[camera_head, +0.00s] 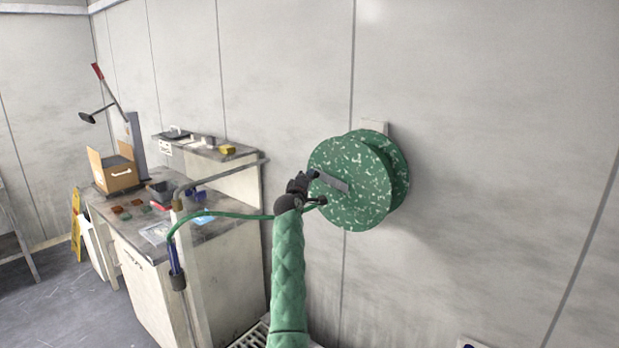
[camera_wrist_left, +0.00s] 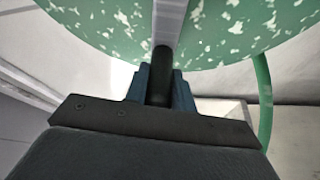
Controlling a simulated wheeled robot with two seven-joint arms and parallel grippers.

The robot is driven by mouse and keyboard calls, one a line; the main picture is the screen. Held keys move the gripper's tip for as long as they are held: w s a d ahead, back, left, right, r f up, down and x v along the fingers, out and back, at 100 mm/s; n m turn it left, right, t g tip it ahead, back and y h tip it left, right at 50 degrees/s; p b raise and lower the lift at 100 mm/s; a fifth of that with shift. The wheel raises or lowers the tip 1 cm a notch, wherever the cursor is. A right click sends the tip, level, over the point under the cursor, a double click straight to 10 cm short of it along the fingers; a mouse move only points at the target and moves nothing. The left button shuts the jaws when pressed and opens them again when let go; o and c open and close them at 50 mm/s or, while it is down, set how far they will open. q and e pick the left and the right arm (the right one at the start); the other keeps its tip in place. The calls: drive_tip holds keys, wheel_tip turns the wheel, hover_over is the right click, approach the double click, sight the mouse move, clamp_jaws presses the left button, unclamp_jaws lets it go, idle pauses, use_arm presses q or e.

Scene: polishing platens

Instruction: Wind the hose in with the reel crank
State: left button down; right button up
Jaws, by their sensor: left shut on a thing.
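The hose reel (camera_head: 352,205) is a green drum with pale flecks on the wall, right of centre in the head view. Its grey crank arm (camera_head: 331,181) slants across the front face. My left gripper (camera_head: 311,176) is at the crank's outer end, left of the reel's centre. In the left wrist view, its blue-grey fingers are shut around the dark crank handle (camera_wrist_left: 161,78). The green hose (camera_head: 235,216) runs from the reel, behind my gripper, to a post at left, where it bends down to a blue end piece (camera_head: 174,258). My right gripper is out of view.
A workbench (camera_head: 150,270) with small items stands at left, with a raised shelf (camera_head: 200,148) behind it. A cardboard box (camera_head: 116,176) sits at its far end. A grey rail (camera_head: 225,173) stands between bench and reel. The wall right of the reel is bare.

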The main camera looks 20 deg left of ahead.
use_arm(q)
drive_tip(key=shift+f, duration=0.5)
drive_tip(key=c, duration=1.4)
unclamp_jaws()
drive_tip(key=shift+o, duration=1.2)
drive_tip(key=shift+s+f+b, duration=0.15)
drive_tip(key=shift+s+b, duration=0.15)
drive_tip(key=shift+s, duration=0.05)
drive_tip(key=s+b, duration=0.2)
drive_tip(key=s, duration=0.5)
drive_tip(key=shift+d+f+b, duration=0.15)
drive_tip(key=shift+f+b, duration=0.15)
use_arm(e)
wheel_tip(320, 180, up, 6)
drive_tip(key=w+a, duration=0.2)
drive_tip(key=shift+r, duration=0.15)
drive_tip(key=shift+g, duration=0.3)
